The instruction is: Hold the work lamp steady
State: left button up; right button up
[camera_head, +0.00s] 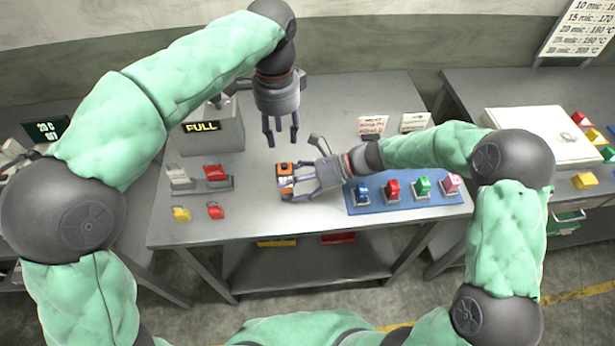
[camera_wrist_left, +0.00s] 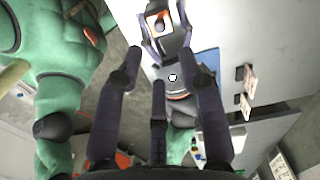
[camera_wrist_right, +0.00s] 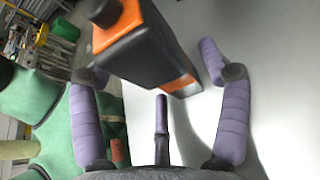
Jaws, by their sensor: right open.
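The work lamp, an orange and black block (camera_head: 286,170), sits on the grey table near its middle. My right gripper (camera_head: 302,182) reaches in from the right, with its open fingers on either side of the lamp. In the right wrist view the lamp (camera_wrist_right: 145,50) stands between the spread fingers, and a gap shows beside it. The lamp also shows at the top of the left wrist view (camera_wrist_left: 157,20). My left gripper (camera_head: 282,140) points down above the table, behind the lamp, with its fingers apart and empty.
A grey box with a FULL sign (camera_head: 210,130) stands at the left. Red and white pieces sit on a small rack (camera_head: 203,187). A blue mat (camera_head: 412,202) with several coloured blocks lies right of the lamp. The table's front centre is clear.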

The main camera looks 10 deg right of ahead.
jog(key=shift+x, duration=0.9)
jog(key=c, duration=1.3)
pick_arm(q)
grip_shut()
pick_arm(e)
jog(key=shift+s+f, duration=0.1)
jog(key=shift+c, duration=0.2)
